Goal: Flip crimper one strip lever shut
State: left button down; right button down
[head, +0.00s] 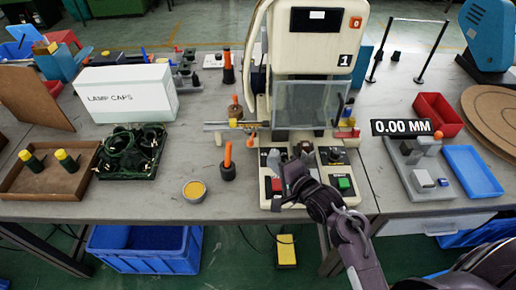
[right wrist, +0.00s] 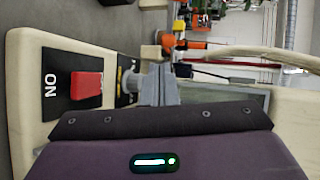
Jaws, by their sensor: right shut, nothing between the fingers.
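Crimper one (head: 318,55) is the cream machine marked 1 at the middle of the table. A small orange-tipped lever (head: 251,136) shows at its left, by the metal rail; I cannot tell surely that it is the strip lever, or how far it is turned. A red part (head: 347,133) sits at the machine's right side. My right gripper (head: 275,160) is low over the machine's front base, in front of the clear guard. Its grey fingers (right wrist: 158,85) are shut and empty in the right wrist view, beside a grey knob. My left gripper is out of view.
A red switch (right wrist: 87,85) marked ON lies near my right fingers; a green button (head: 343,183) is on the base's right. An orange-handled tool (head: 228,160) stands left of the machine. A yellow-filled cup (head: 194,190) is near the front edge.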

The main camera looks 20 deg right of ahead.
aim_at(252, 145)
jog(key=x, duration=0.5)
jog(key=r+p+x, duration=0.1)
jog(key=x, duration=0.2)
jog(key=shift+w+a, duration=0.1)
jog(key=shift+w, duration=0.35)
